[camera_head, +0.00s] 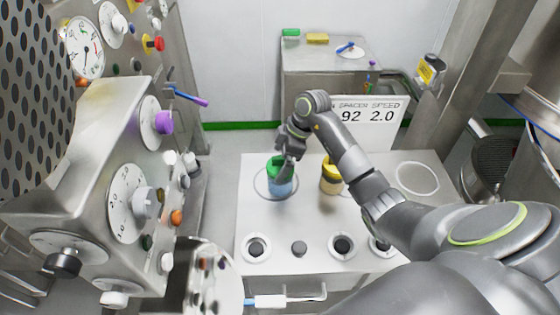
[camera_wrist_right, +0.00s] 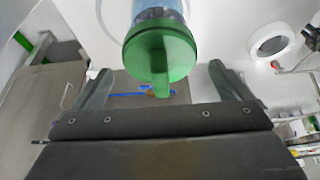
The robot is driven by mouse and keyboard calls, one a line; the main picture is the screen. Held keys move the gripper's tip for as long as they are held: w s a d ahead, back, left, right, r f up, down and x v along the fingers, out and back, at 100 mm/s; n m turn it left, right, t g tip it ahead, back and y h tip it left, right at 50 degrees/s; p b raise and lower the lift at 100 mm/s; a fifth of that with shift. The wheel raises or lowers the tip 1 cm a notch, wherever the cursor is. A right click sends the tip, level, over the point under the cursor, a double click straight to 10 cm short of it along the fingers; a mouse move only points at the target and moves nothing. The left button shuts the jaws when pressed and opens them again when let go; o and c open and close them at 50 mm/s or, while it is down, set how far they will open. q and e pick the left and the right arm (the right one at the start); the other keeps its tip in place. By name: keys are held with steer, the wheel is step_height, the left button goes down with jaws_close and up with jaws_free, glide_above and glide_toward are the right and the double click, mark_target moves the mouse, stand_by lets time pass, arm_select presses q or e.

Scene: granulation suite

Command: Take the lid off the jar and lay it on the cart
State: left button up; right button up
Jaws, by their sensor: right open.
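The jar (camera_head: 281,188) has a clear blue body and a green lid (camera_head: 274,164). It stands on the light worktop inside a ring mark. My right gripper (camera_head: 289,150) is right above and beside the lid, partly hiding it. In the right wrist view the green lid (camera_wrist_right: 160,48) with its upright grip tab lies between and slightly beyond the two spread fingers (camera_wrist_right: 160,70); neither finger appears to touch it. The jar body (camera_wrist_right: 158,12) shows behind the lid. My left gripper is out of view. I cannot tell which steel-topped unit is the cart.
A yellow-lidded jar (camera_head: 331,176) stands close to the right of the green one. A sign (camera_head: 372,120) stands behind. A steel unit (camera_head: 330,62) at the back bears small coloured items. A machine with dials (camera_head: 130,205) fills the left. The worktop's right part is clear.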

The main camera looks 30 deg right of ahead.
steer(key=shift+a+f, duration=0.15)
steer(key=shift+f, duration=0.25)
steer(key=shift+c, duration=0.2)
steer(key=c, duration=1)
steer(key=shift+c, duration=0.2)
